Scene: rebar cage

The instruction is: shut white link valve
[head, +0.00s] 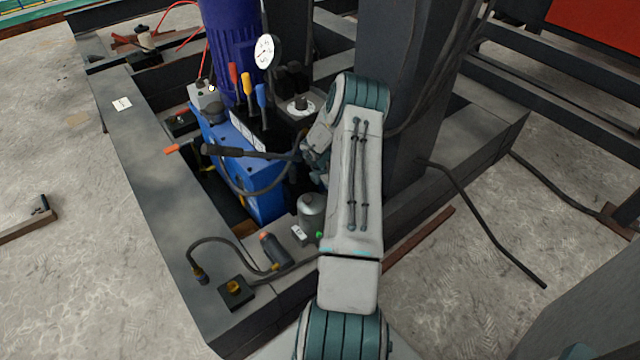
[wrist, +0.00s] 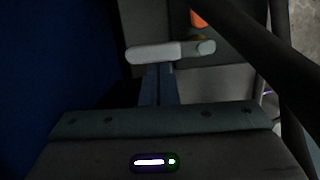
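A white lever (wrist: 155,53) with a rounded grey-white end lies across the upper middle of the wrist view; I take it to be the white link valve's handle. My gripper (wrist: 160,80) shows below it as a narrow pair of fingers close together at the picture's centre, seemingly shut with nothing between them. The fingertips end at the lever's lower edge in the picture; I cannot tell whether they touch it. In the head view my arm hides most of the gripper. A small white piece (head: 299,232) there sits beside a grey cylinder; I cannot tell if it is the same valve.
A blue pump unit (head: 262,185) with a black handle (head: 230,151) and coloured levers stands left of my arm. A dark column (head: 415,90) stands close on the right. An orange-tipped cylinder (head: 272,248) and a loose hose (head: 225,241) lie in front. A dark bar crosses the wrist view's right.

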